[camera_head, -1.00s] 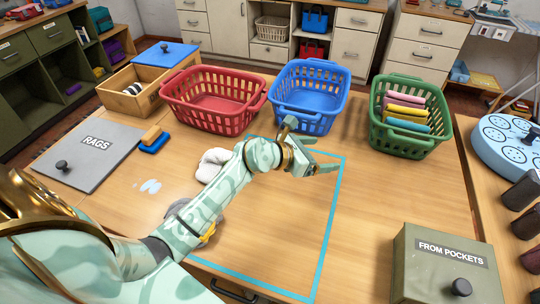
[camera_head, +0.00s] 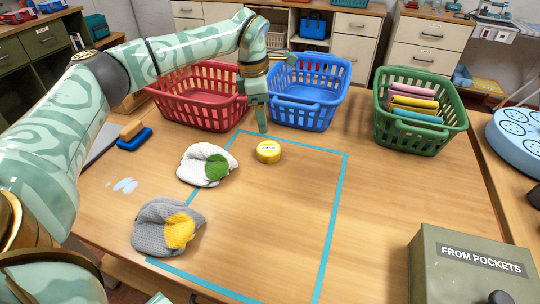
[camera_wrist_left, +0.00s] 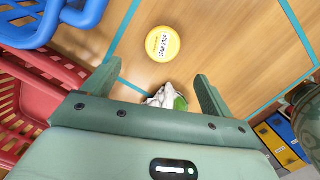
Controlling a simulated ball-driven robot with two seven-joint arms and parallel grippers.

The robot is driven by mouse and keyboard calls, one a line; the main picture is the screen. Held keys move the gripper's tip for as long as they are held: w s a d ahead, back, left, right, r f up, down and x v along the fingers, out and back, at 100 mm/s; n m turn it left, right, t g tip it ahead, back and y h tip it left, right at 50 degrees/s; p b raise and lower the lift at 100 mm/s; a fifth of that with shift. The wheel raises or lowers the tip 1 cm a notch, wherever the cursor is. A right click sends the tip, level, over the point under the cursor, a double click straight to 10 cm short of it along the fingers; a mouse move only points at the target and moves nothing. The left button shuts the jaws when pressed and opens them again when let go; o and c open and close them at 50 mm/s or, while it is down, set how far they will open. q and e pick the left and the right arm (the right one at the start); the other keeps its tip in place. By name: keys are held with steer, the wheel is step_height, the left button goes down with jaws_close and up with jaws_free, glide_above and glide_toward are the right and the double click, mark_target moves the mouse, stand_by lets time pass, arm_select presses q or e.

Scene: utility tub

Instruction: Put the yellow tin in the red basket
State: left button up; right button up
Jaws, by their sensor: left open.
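The yellow tin (camera_head: 268,152) is a short round tin standing on the table, just inside the blue tape outline, in front of the blue basket. In the wrist view the tin (camera_wrist_left: 160,47) shows its yellow lid with a white label, beyond my fingertips. The red basket (camera_head: 203,100) stands at the back left of the tin and looks empty. Its side also shows at the left of the wrist view (camera_wrist_left: 35,105). My left gripper (camera_head: 260,120) points down behind the tin, between the red and blue baskets. It is open and empty, apart from the tin.
The blue basket (camera_head: 306,92) is right beside the red one. A green basket (camera_head: 420,112) holds folded cloths. A white-green cloth bundle (camera_head: 206,165) and a grey-yellow one (camera_head: 168,226) lie left of the tin. The taped area's right side is clear. A lidded box (camera_head: 470,262) stands front right.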

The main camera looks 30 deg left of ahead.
arm_select(q)
steer(key=b, duration=0.2)
glide_above(268, 148)
steer(key=f, duration=0.4)
steer(key=a+f, duration=0.1)
steer(key=f, duration=0.1)
steer(key=shift+w+f, duration=0.1)
steer(key=shift+f, duration=0.2)
steer(key=f, duration=0.1)
steer(key=f+b, duration=0.1)
steer(key=f, duration=0.1)
steer(key=d+f+b, duration=0.1)
steer(key=f, duration=0.1)
steer(key=shift+f, duration=0.25)
steer(key=shift+r, duration=0.2)
arm_select(e)
steer(key=f, duration=0.1)
steer(key=s+f, duration=0.2)
steer(key=f, duration=0.1)
steer(key=shift+f, duration=0.1)
arm_select(q)
steer(key=c, duration=1.2)
arm_select(e)
steer(key=shift+w, duration=0.1)
